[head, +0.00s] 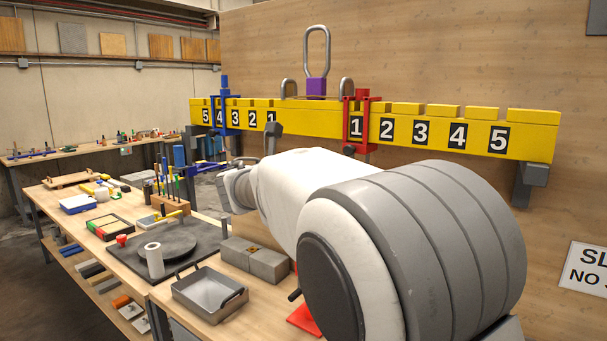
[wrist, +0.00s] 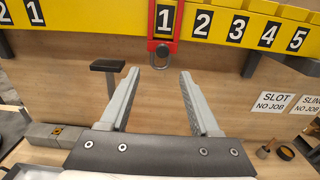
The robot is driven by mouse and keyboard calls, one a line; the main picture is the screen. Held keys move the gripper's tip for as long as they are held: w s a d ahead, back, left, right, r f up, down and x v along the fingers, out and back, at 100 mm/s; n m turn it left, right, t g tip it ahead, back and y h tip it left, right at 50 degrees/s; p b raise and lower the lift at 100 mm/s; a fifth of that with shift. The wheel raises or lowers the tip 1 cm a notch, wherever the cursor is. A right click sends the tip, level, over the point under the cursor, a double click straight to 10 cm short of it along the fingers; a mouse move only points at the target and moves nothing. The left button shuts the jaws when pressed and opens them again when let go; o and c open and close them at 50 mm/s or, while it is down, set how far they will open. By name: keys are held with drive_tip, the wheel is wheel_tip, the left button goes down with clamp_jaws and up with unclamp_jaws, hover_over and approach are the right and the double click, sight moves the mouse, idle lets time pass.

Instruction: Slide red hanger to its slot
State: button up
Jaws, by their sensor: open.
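The red hanger (head: 349,112) straddles the yellow numbered beam (head: 430,130) beside the number 1 plate on the right half. My gripper (wrist: 160,74) is open and empty below the hanger, with one finger on each side of the ring in the picture. The fingers appear apart from the hanger. In the head view my arm covers part of the space below the beam, and the fingers are hard to make out.
A blue hanger (head: 223,118) sits near 4 on the beam's left half. A purple block (head: 316,87) with a tall loop stands at the middle. A grey bracket (wrist: 108,66) juts out left of my fingers. The wooden wall is behind; a cluttered workbench (head: 205,325) is below.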

drive_tip(key=v, duration=0.5)
drive_tip(key=shift+s+a+b, duration=0.2)
drive_tip(key=shift+s+b, duration=0.15)
drive_tip(key=s+d+f+m+g+y, duration=0.2)
drive_tip(key=s+d+f+m+g, duration=0.2)
drive_tip(key=s+d+f+m, duration=0.25)
drive_tip(key=s+d+f+m+g+y, duration=0.1)
drive_tip(key=s+d+f+m+g, duration=0.2)
drive_tip(key=s+d+m, duration=0.55)
drive_tip(key=s+a+f+m+g+y, duration=0.1)
drive_tip(key=s+f+m+y, duration=0.2)
drive_tip(key=s+f+m, duration=0.3)
drive_tip(key=s+a+f+m+g+y, duration=0.1)
drive_tip(key=s+f+m+y, duration=0.3)
drive_tip(key=s+m, duration=0.3)
drive_tip(key=s+f, duration=0.1)
drive_tip(key=s, duration=0.4)
drive_tip(key=shift+s+f+m+y, duration=0.2)
drive_tip(key=shift+f+m+y, duration=0.1)
drive_tip(key=shift+f+m, duration=0.1)
